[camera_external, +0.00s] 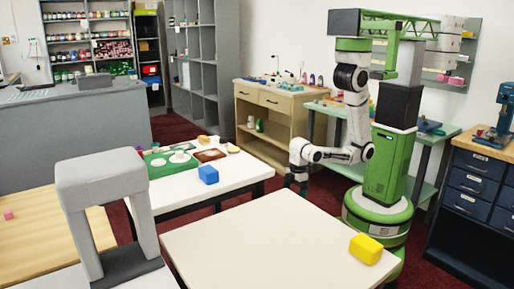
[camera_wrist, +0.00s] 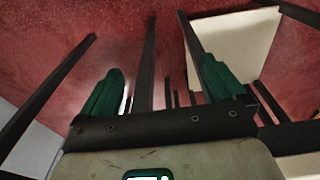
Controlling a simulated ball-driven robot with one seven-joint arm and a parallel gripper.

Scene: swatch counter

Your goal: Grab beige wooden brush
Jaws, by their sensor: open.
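My gripper (camera_external: 302,184) hangs low at the end of my arm in the external view, beside the white tables. In the wrist view my gripper (camera_wrist: 165,82) has two green fingers spread wide apart with nothing between them. I cannot make out a beige wooden brush for certain. Small tan items (camera_external: 204,139) lie at the back of the farther white table (camera_external: 232,186), too small to identify. No brush shows in the wrist view.
The farther table also bears a green mat (camera_external: 157,168) and a blue block (camera_external: 208,174). A yellow block (camera_external: 366,249) sits on the nearer white table (camera_external: 270,245). The wrist view shows red floor (camera_wrist: 140,30) and several dark legs or bars. A grey arch (camera_external: 107,180) stands at left.

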